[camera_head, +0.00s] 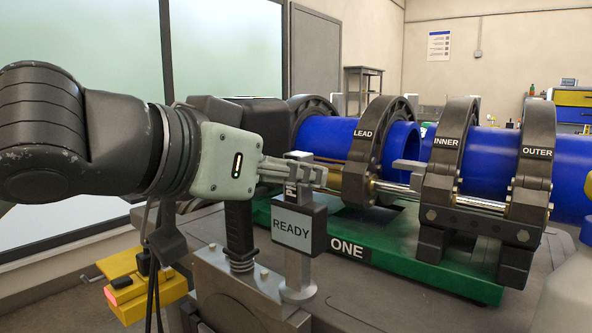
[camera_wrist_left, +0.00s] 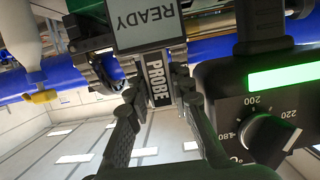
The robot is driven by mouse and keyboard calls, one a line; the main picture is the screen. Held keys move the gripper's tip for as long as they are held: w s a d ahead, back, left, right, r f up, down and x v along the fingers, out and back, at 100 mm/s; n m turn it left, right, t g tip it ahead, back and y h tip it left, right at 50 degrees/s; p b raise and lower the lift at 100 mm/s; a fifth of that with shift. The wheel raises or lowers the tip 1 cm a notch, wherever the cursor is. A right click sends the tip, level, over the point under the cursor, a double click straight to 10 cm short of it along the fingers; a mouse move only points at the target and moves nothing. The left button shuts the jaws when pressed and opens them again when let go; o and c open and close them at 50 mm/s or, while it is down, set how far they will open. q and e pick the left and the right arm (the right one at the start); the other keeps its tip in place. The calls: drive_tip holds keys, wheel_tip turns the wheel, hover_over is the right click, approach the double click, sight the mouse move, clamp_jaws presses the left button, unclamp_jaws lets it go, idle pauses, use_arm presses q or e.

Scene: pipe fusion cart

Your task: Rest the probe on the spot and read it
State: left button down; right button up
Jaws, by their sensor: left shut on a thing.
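My left gripper (camera_head: 308,174) is shut on the probe's upper part, with a finger on either side of the label in the left wrist view. The spot to be measured cannot be made out. My right gripper is not in view.
A green base marked ONE (camera_head: 347,252) carries blue pipes (camera_head: 332,136) in dark clamps marked LEAD (camera_head: 366,150), INNER and OUTER. A dark box with a temperature dial (camera_wrist_left: 272,136) and a lit green strip is close by. A pale container (camera_head: 562,290) stands at the lower right.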

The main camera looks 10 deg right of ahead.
use_arm(q)
drive_tip(key=shift+f, duration=0.4)
idle(1.2)
drive_tip(key=shift+f, duration=0.2)
idle(2.3)
drive_tip(key=shift+r+p, duration=1.15)
drive_tip(key=shift+r, duration=0.05)
drive_tip(key=shift+s, duration=0.1)
